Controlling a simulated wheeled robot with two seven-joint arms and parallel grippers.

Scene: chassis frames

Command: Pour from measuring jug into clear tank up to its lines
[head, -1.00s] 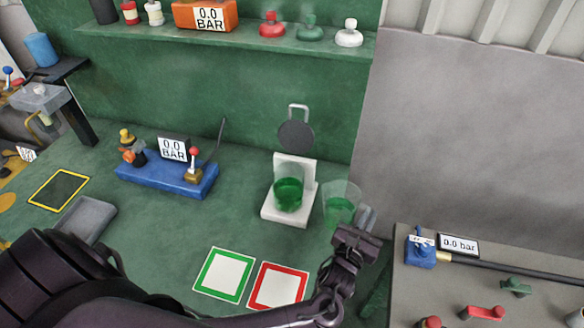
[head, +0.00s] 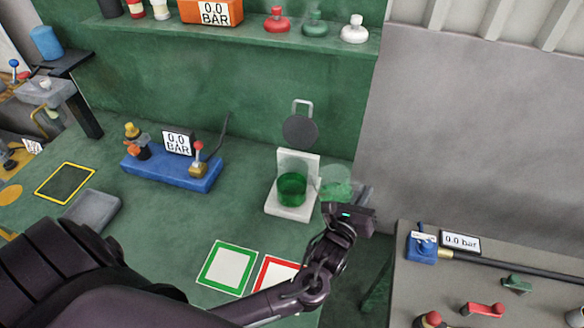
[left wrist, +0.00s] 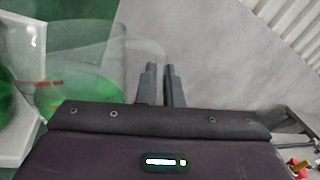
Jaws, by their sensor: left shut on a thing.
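The clear tank (head: 292,187) stands upright on a white stand (head: 291,213) with a white back panel. Green liquid fills its lower part. It shows partly at the left edge of the left wrist view (left wrist: 10,100). The clear measuring jug (head: 335,182), holding green liquid, is close to the tank's right side. In the left wrist view the jug (left wrist: 75,97) shows red marks and its handle. My left gripper (head: 362,193) is shut on the jug's handle, right of the jug. I cannot tell the jug's exact tilt. My right gripper is out of view.
Green-framed (head: 227,268) and red-framed (head: 275,272) squares lie on the bench in front of the stand. A blue gauge unit (head: 170,170) stands left. A round dark disc (head: 300,129) is above the tank. A grey panel with valves (head: 480,270) is right.

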